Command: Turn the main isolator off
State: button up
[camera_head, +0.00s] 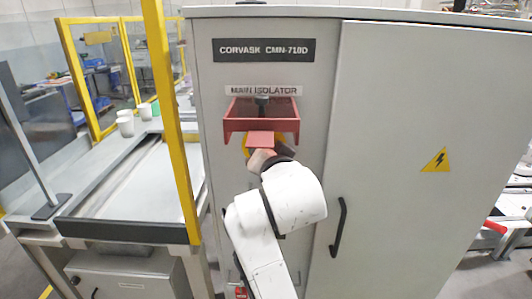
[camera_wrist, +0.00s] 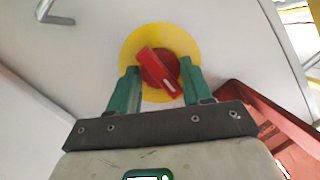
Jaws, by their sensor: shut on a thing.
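The main isolator is a red rotary knob (camera_wrist: 158,70) on a round yellow plate (camera_wrist: 128,48), fixed to the grey cabinet front. In the wrist view the knob's bar slants from upper left to lower right, with a white mark near its lower-right end. My gripper (camera_wrist: 160,72) has its two green fingers on either side of the knob and is shut on it. In the head view my gripper (camera_head: 263,157) is at the cabinet below the "MAIN ISOLATOR" label (camera_head: 263,90). It hides the knob there; only a little of the yellow plate shows.
A red cover (camera_head: 236,123) juts from the cabinet just above my gripper; it shows at the right in the wrist view (camera_wrist: 252,97). A cabinet door with a black handle (camera_head: 338,227) is to the right. A yellow post (camera_head: 170,110) and a workbench stand left.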

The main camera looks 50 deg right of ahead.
jog(key=o, duration=1)
jog(key=shift+d, duration=0.1)
jog(key=shift+o, duration=0.2)
jog(key=shift+s, duration=0.1)
jog(key=p+v, duration=0.3)
jog(key=v, duration=0.7)
jog(key=shift+s+a, duration=0.2)
jog(key=shift+a, duration=0.1)
